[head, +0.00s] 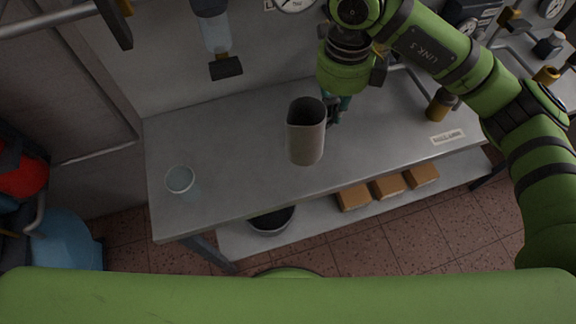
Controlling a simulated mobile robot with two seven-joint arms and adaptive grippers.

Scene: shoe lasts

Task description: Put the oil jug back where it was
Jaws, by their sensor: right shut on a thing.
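The oil jug (306,142) is a grey-beige, open-topped vessel near the middle of the workbench (230,135) in the head view. Its dark inside shows at the top. My right gripper (335,108) is at the jug's right side, shut on it; the fingers are partly hidden by the jug and the wrist. The jug looks about upright. I cannot tell whether its base touches the bench top or is a little above it. My left gripper is not in view.
A clear cup (180,180) stands at the bench's left front. A brown-capped bottle (441,104) and a label (447,137) are at the right. A dispenser (217,40) and gauge hang behind. Brown boxes (388,186) and a dark bowl (271,219) are on the lower shelf. The bench's left-middle is clear.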

